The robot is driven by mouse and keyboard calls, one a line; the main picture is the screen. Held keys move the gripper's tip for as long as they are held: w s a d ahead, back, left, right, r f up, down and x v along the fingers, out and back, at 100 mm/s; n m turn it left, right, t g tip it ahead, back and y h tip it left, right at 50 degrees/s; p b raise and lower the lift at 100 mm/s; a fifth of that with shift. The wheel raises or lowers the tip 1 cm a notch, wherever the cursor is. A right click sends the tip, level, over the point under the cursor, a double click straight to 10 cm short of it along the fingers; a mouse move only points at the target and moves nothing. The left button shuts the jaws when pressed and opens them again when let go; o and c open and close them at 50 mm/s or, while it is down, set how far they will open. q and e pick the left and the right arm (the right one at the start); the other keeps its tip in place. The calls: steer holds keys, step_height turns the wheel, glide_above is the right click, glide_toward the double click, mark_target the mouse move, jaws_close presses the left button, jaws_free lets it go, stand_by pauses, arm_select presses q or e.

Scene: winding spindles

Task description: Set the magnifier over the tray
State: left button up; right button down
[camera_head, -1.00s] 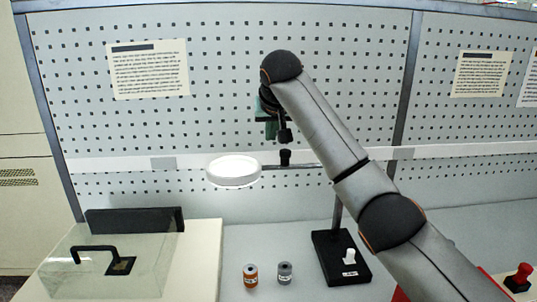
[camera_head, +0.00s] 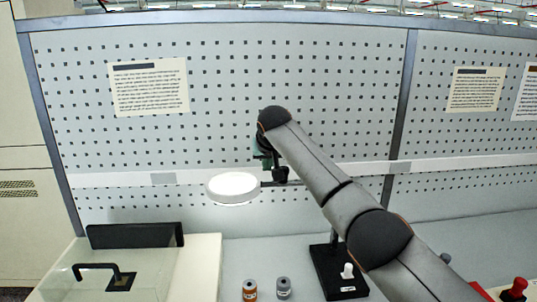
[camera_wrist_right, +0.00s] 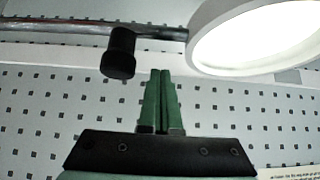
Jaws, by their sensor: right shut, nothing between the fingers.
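The magnifier has a lit white ring head (camera_head: 233,187) on a thin horizontal arm, with a black knob (camera_head: 280,174) beside the ring. Its black base (camera_head: 331,270) stands on the bench, and my right arm covers part of its post. My right gripper (camera_head: 266,160) is at the knob's upper left in the head view. In the right wrist view its green fingers (camera_wrist_right: 160,72) are shut and empty, with the knob (camera_wrist_right: 119,55) to their left and the ring (camera_wrist_right: 240,68) to their right. I cannot tell whether they touch the knob. I cannot make out a tray. My left gripper is out of view.
A clear cover with a black handle (camera_head: 97,267) is on a cream slab (camera_head: 205,262) at left. An orange spool (camera_head: 249,290) and a grey spool (camera_head: 283,287) stand in front. A red button (camera_head: 519,283) is at far right. A pegboard wall (camera_head: 230,90) closes the back.

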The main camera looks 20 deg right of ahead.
steer(key=shift+s+a+f, duration=0.15)
steer(key=shift+s+f, duration=0.35)
steer(key=shift+s, duration=0.25)
steer(key=shift+s+a+f, duration=0.1)
steer(key=shift+s+f, duration=0.35)
steer(key=shift+s, duration=0.25)
